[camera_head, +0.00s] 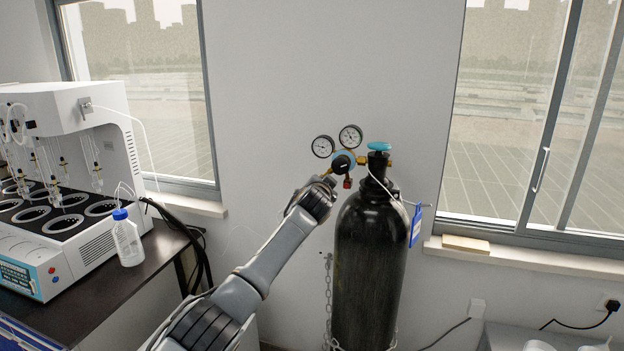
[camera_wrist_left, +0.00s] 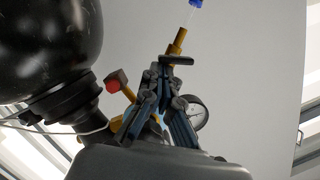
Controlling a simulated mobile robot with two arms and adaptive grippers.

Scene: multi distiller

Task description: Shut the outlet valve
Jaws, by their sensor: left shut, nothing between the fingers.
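A black gas cylinder (camera_head: 368,262) stands upright with a brass regulator on top. The outlet valve (camera_wrist_left: 176,60) shows in the left wrist view as a black handle across a brass outlet fitting (camera_wrist_left: 178,42). My left gripper (camera_head: 330,181) is at the regulator's outlet side, left of the cylinder neck. Its fingers (camera_wrist_left: 162,75) are shut and empty, with the tips close to the black handle; I cannot tell whether they touch it. In the head view the gripper mostly hides the outlet valve. My right gripper is not in view.
Two round gauges (camera_head: 322,146) (camera_head: 350,137), a red-capped part (camera_wrist_left: 118,80) and the blue cylinder handwheel (camera_head: 379,146) sit close by. A blue tag (camera_head: 416,226) hangs at right. A distiller (camera_head: 62,180) and bottle (camera_head: 127,238) stand on the left bench.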

